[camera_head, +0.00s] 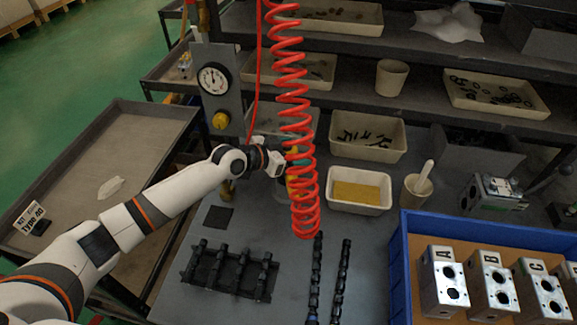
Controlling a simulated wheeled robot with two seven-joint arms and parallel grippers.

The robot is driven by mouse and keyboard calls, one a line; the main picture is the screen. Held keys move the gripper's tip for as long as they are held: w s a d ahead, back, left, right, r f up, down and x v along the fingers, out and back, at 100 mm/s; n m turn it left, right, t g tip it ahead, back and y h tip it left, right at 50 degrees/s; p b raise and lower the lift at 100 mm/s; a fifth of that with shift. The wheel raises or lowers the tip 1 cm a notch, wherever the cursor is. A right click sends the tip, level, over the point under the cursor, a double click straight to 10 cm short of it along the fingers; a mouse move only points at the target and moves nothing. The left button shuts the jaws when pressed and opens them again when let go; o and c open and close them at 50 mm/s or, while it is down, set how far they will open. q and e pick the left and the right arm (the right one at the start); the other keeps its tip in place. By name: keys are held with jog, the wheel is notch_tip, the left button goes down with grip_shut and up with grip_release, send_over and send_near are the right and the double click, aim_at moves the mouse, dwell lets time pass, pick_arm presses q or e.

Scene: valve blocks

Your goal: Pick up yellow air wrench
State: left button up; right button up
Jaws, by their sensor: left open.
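The yellow air wrench (292,185) hangs near the middle of the view, mostly hidden behind the red coiled air hose. Only small yellow parts of it show. My left arm comes in from the left, and my left gripper (285,162) is open right beside the wrench, at the coil. The coil hides its fingertips in part, and I cannot tell whether they touch the wrench. My right gripper is not in view.
The red coiled hose (292,100) hangs in front of the bench. A pressure gauge (213,79) stands behind my arm. A tray of yellow liquid (358,191), a beige cup (416,190), a black rack (230,271) and a blue crate (400,265) with valve blocks (443,282) surround the area.

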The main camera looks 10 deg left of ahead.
pick_arm(q)
jog(key=c, duration=1.1)
jog(key=shift+w+r, duration=0.1)
jog(key=shift+r, duration=0.1)
jog(key=shift+c, duration=1.4)
jog(key=shift+r, duration=0.1)
